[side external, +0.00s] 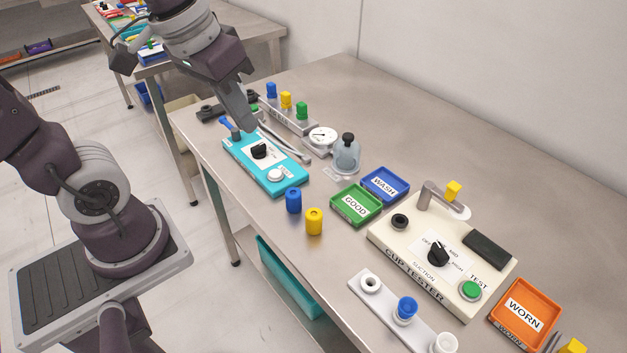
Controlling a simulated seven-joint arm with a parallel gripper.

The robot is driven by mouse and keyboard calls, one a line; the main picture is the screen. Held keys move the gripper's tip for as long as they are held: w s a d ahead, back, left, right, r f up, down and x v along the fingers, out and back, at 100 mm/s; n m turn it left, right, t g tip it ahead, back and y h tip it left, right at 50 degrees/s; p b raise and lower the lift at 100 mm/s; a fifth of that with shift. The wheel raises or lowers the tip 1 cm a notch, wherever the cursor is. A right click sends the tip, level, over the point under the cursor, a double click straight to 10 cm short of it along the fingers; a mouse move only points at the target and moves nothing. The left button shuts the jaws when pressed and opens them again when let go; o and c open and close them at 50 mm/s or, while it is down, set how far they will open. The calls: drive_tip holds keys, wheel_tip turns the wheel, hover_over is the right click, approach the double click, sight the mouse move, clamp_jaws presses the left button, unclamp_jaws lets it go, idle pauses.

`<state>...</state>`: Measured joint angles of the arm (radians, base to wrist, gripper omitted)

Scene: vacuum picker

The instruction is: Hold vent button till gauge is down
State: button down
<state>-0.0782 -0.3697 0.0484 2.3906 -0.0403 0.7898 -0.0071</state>
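The teal control box (285,188) stands on the steel table left of centre. It has a black knob (259,151), a white round button (276,174) and a blue lever (226,124) at its far left end. No vent label is readable. A white round gauge (322,137) stands behind the box; its needle is too small to read. My gripper (247,128) points down at the far left end of the box, near the black knob and away from the white button. I cannot tell whether it touches anything or how far its fingers are apart.
A glass jar (346,156) stands beside the gauge, and a rack (290,118) with coloured cups behind. Blue (293,200) and yellow (314,221) cups stand in front. Green (337,208) and blue (401,183) trays and the cup tester (385,236) are to the right.

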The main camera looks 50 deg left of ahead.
drive_tip(key=s+d+r+m+t, duration=0.1)
drive_tip(key=s+d, duration=0.1)
drive_tip(key=s, duration=0.5)
drive_tip(key=shift+r+m+t, duration=0.4)
